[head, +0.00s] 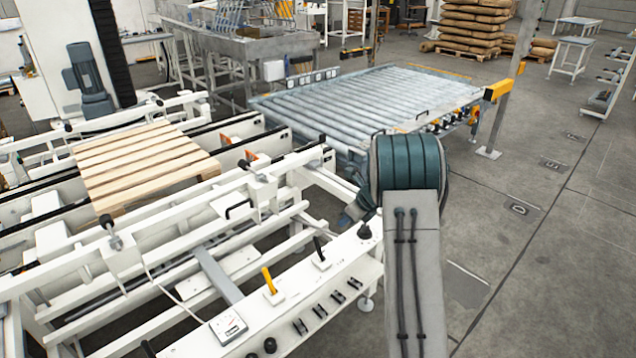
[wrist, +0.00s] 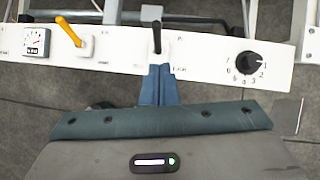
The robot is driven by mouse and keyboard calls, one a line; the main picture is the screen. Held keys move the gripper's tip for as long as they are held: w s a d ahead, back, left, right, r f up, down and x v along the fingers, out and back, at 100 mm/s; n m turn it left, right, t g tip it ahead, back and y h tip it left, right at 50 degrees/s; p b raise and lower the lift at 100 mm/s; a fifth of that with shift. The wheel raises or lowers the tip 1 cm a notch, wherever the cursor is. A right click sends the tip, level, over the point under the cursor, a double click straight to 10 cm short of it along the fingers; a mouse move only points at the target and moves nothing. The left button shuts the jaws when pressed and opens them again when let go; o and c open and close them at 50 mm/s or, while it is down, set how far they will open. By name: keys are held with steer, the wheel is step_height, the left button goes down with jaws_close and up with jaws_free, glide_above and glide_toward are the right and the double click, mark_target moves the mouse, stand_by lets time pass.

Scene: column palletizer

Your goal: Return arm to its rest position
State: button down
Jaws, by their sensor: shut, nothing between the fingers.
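My gripper (wrist: 160,70) shows in the wrist view as two blue fingers pressed together with nothing between them. The fingertips lie in front of the lower edge of a white control panel (wrist: 200,55), just below a black lever (wrist: 157,38). I cannot tell whether they touch the panel. In the head view, my arm stands at the right of the same panel (head: 300,292) and hides most of the gripper. The black lever also shows there (head: 319,251), tilted, to the right of a yellow-handled lever (head: 268,280).
The panel also carries a dial knob (wrist: 244,64) and a gauge (head: 229,325). White conveyor frames with a wooden pallet (head: 140,160) fill the left. A roller conveyor (head: 370,100) stands behind.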

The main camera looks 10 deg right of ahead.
steer(key=s+a+r+n+g+h, duration=0.1)
steer(key=s+a+r+n, duration=0.4)
steer(key=s+r+n, duration=0.3)
steer(key=s+a+r+n+g, duration=0.1)
steer(key=s+a+r+n, duration=0.3)
steer(key=s+r+n, duration=0.45)
steer(key=s+a+n+h, duration=0.1)
steer(key=s+n+h, duration=0.2)
steer(key=s+n, duration=0.8)
steer(key=shift+s+a+n+t, duration=0.15)
steer(key=shift+s+n+t, duration=0.2)
steer(key=shift+s, duration=5.1)
steer(key=shift+f, duration=0.1)
